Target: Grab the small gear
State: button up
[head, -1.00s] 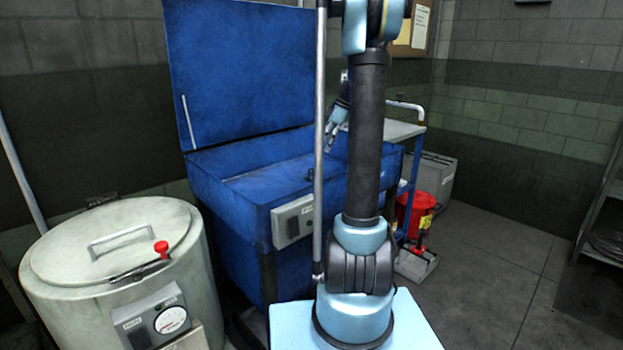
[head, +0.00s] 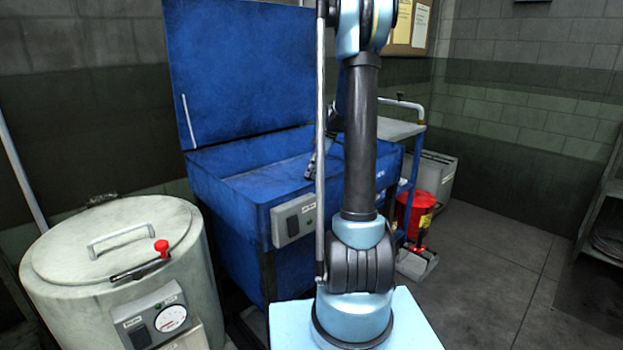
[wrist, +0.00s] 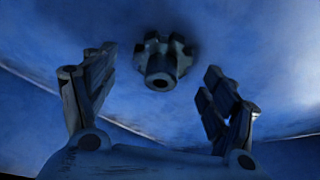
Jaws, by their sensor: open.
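The small gear (wrist: 163,60) shows in the wrist view. It is dark, toothed, with a round hub and a centre hole, and lies on the blue floor of the washer basin (wrist: 260,70). My gripper (wrist: 160,90) is open and empty, one finger at the left and one at the right of the picture. The gear appears between and beyond the fingertips, apart from them. In the head view the open blue parts washer (head: 235,210) stands behind my arm. My arm hides most of the gripper there, and the gear cannot be made out.
The washer's raised lid (head: 240,75) stands behind the basin. A grey lidded drum (head: 110,250) stands at the left. A red bin (head: 415,213) and a small cart (head: 398,130) stand to the right of the washer.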

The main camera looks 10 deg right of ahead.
jog(key=shift+a+f, duration=0.25)
jog(key=shift+f, duration=0.3)
jog(key=c, duration=1.5)
